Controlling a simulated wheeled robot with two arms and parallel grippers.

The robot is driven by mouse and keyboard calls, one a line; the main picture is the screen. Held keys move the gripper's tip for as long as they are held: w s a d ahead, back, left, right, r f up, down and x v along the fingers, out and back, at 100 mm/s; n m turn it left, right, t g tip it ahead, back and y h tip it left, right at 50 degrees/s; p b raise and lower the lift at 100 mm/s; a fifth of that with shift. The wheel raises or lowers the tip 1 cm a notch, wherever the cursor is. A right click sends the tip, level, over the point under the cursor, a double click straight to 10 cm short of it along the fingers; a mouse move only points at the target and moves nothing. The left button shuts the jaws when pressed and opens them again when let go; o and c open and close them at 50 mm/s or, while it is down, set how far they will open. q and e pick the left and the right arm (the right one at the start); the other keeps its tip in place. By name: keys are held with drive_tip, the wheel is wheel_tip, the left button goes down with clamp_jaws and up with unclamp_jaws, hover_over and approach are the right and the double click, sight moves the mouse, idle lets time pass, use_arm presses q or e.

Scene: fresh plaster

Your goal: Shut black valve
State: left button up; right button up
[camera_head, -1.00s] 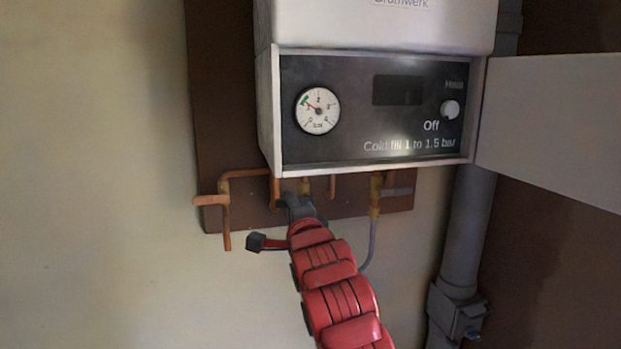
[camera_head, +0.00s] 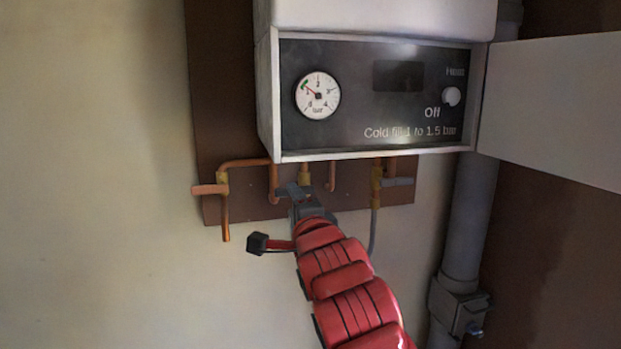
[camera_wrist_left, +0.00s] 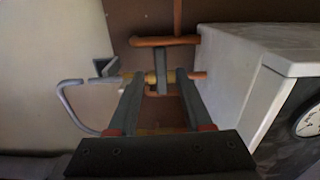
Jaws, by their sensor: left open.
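A brass valve body (camera_head: 304,178) sits on the middle pipe under the boiler. A dark grey lever, which I take for the black valve's handle (camera_wrist_left: 161,68), shows between my fingers in the left wrist view. My left gripper (camera_head: 300,195) is open just below the boiler, its fingers (camera_wrist_left: 160,88) on either side of the valve. I cannot tell whether they touch the lever. In the head view, the gripper hides part of this valve. My right gripper is not in view.
The boiler panel (camera_head: 420,105) is close above, its open flap (camera_head: 555,110) at right. A grey hose (camera_head: 373,232) hangs below. The left wall is clear.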

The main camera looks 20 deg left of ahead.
use_arm(q)
drive_tip(key=b+v, duration=0.5)
drive_tip(key=v, duration=0.2)
drive_tip(key=shift+s+d, duration=0.2)
drive_tip(key=shift+s, duration=0.1)
